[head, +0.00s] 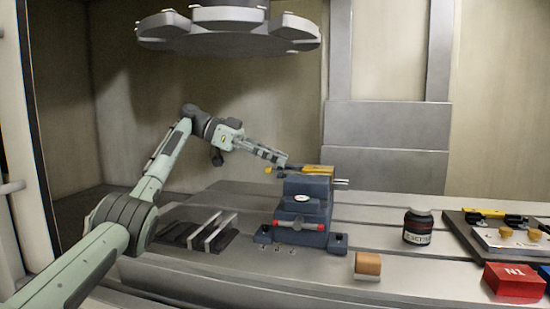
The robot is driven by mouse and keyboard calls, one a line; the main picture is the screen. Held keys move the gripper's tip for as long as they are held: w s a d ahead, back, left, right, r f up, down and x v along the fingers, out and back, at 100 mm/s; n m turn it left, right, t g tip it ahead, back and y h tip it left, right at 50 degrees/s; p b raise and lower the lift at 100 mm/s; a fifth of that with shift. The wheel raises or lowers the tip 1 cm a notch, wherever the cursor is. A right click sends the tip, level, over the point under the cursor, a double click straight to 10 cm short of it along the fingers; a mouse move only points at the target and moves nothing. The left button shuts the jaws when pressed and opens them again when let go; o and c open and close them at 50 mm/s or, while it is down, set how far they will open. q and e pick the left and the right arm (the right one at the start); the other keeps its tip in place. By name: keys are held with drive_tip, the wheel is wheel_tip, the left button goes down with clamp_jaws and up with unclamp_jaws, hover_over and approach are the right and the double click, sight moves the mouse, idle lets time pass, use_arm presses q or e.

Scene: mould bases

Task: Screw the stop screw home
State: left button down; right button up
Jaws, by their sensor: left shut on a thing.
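A blue vise (303,208) stands on the slotted metal table, with a red-ended bar across its front. A yellow-orange piece (319,169) shows along the top of its jaws, and pale metal rods stick out at the right. My left gripper (283,163) reaches in from the left to the upper left edge of the vise. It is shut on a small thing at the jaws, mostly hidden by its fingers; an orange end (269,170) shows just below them. I cannot make out the stop screw for certain. My right gripper is not in view.
Metal bars on a dark rack (199,233) lie left of the vise. A wooden block (367,266), a dark labelled jar (418,227), a red box (513,282) and a plate with yellow parts (500,237) stand to the right. A tool carousel (228,38) hangs above.

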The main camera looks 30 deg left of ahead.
use_arm(q)
drive_tip(key=shift+g, duration=0.3)
drive_tip(key=c, duration=1.4)
unclamp_jaws()
drive_tip(key=shift+o, duration=0.2)
drive_tip(key=shift+a+f, duration=0.1)
